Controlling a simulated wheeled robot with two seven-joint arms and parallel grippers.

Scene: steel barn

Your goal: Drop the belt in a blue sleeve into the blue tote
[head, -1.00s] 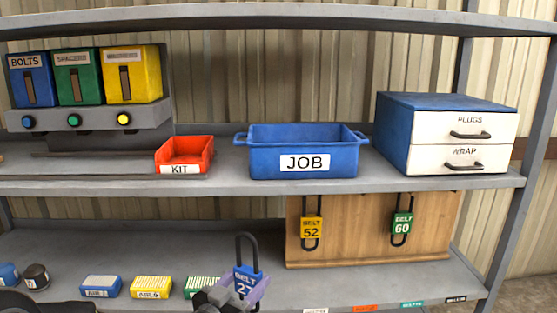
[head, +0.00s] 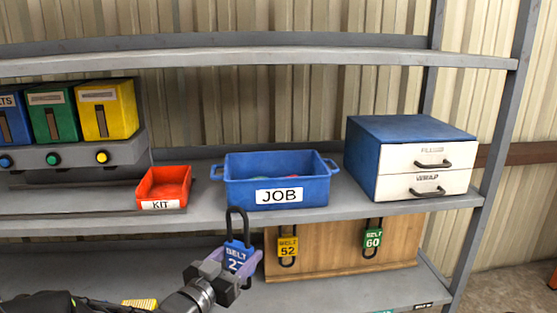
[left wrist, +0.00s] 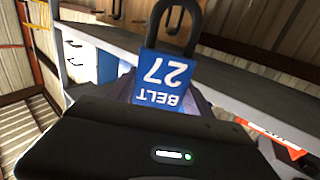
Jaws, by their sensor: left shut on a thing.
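The belt in a blue sleeve (head: 237,257), marked BELT 27, is a black loop standing up out of a blue label sleeve. My left gripper (head: 246,271) is shut on the sleeve, in front of the shelf and below the tote. In the left wrist view the blue sleeve (left wrist: 165,80) shows upside down in the jaws, its black loop above. The blue tote (head: 236,194), labelled JOB, stands on the middle shelf, with something reddish and green just visible inside. My right gripper is not in view.
A red KIT bin (head: 164,188) stands left of the tote and a blue drawer cabinet (head: 405,135) right of it. Yellow belt 52 (head: 288,246) and green belt 60 (head: 373,238) hang on a wooden board (head: 330,258) below. The upper shelf (head: 260,62) runs above the tote.

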